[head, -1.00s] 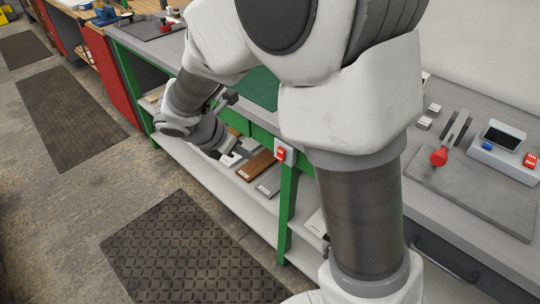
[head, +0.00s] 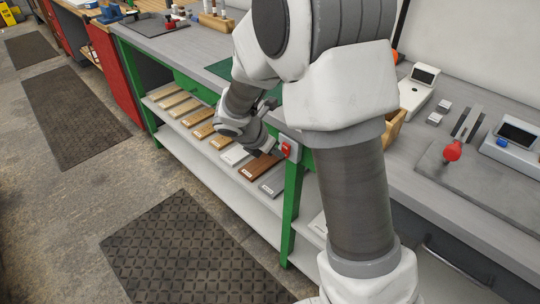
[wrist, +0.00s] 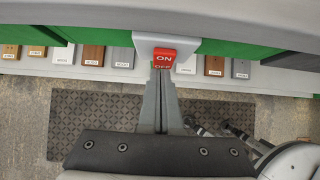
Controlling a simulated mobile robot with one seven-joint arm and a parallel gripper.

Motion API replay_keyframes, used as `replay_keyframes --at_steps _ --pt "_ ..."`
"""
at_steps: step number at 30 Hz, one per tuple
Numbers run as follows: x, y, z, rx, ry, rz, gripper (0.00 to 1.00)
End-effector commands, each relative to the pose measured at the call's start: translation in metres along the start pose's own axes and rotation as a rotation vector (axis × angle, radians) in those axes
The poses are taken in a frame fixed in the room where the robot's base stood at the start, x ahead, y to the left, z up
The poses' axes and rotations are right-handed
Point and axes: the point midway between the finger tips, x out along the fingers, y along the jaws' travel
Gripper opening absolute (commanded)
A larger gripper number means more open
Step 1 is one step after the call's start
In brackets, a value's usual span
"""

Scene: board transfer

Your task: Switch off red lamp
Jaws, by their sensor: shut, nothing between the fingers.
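A red rocker switch (head: 286,150) sits on a pale plate at the front edge of the bench, above a green leg. In the wrist view the switch (wrist: 164,58) reads ON on its upper part and OFF on its lower part. My gripper (wrist: 162,76) is shut and empty, with its fingertips at the lower OFF part. I cannot tell whether they touch it. In the head view my gripper (head: 277,153) is right beside the switch, partly hidden by my wrist. I cannot make out a red lamp for certain.
A shelf (head: 228,196) under the bench holds several labelled boards. A red-knobbed lever (head: 452,150) and a boxed device with a screen (head: 517,133) stand on the bench at right. A dark floor mat (head: 190,250) lies in front.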

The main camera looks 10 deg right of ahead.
Motion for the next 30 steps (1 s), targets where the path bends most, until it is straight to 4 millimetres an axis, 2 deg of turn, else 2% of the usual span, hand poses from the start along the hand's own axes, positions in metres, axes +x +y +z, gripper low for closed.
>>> replay_keyframes --at_steps 11,18,30 --pt "0.002 0.000 0.000 0.000 -0.005 0.001 0.00" --pt "0.011 0.001 -0.003 -0.003 -0.090 0.002 0.00" --pt "0.001 0.000 0.007 0.001 -0.091 -0.002 0.00"
